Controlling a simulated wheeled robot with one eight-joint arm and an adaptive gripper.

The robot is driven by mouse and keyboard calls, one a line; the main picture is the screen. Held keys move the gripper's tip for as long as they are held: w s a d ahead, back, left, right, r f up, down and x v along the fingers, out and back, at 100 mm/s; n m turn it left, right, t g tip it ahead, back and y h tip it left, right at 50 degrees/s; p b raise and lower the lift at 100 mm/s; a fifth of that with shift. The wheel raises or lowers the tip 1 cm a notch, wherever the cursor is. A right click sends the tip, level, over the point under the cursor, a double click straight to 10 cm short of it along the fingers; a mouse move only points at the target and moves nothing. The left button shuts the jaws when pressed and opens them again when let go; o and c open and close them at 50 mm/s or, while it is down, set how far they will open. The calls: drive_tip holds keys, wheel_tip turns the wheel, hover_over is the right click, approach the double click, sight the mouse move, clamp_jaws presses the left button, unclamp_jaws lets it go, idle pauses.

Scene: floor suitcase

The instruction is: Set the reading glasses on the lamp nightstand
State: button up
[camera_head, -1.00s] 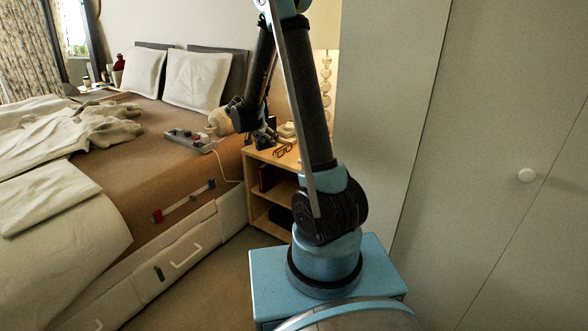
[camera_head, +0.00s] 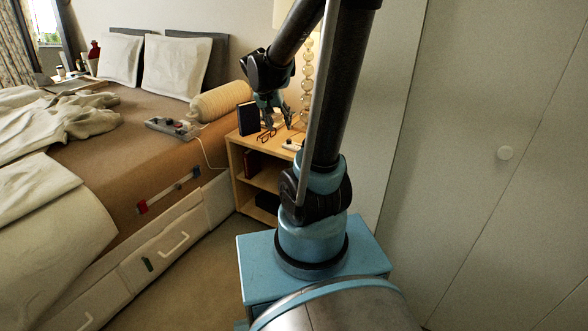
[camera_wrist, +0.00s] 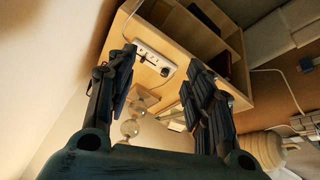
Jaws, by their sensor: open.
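The reading glasses (camera_head: 266,135), dark and thin-framed, lie on top of the wooden nightstand (camera_head: 236,148) near its front left edge. The lamp (camera_head: 307,75), a stack of pale glass balls, stands at the back of this nightstand; its balls also show in the wrist view (camera_wrist: 131,127). My gripper (camera_head: 277,124) is open over the nightstand top, just above and behind the glasses in the picture. In the wrist view its two fingers (camera_wrist: 160,60) are spread apart with nothing held between them. I cannot make out the glasses in the wrist view.
A dark upright book or box (camera_head: 248,117) stands on the nightstand's left side. A white power strip (camera_wrist: 152,57) lies on its top. The bed (camera_head: 130,125) is at the left, with a bolster (camera_head: 220,101) and a grey strip of sockets (camera_head: 172,128). A wardrobe door fills the right.

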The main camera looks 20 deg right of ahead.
drive_tip(key=s+f+n+y, duration=0.1)
drive_tip(key=s+f+n, duration=0.1)
drive_tip(key=s, duration=1)
drive_tip(key=s+f+n+g+y, duration=0.1)
drive_tip(key=s+f+n+y, duration=0.1)
drive_tip(key=s, duration=1)
drive_tip(key=shift+a+f+n+y, duration=0.15)
drive_tip(key=shift+f+n+y, duration=0.15)
drive_tip(key=shift+f+n, duration=0.15)
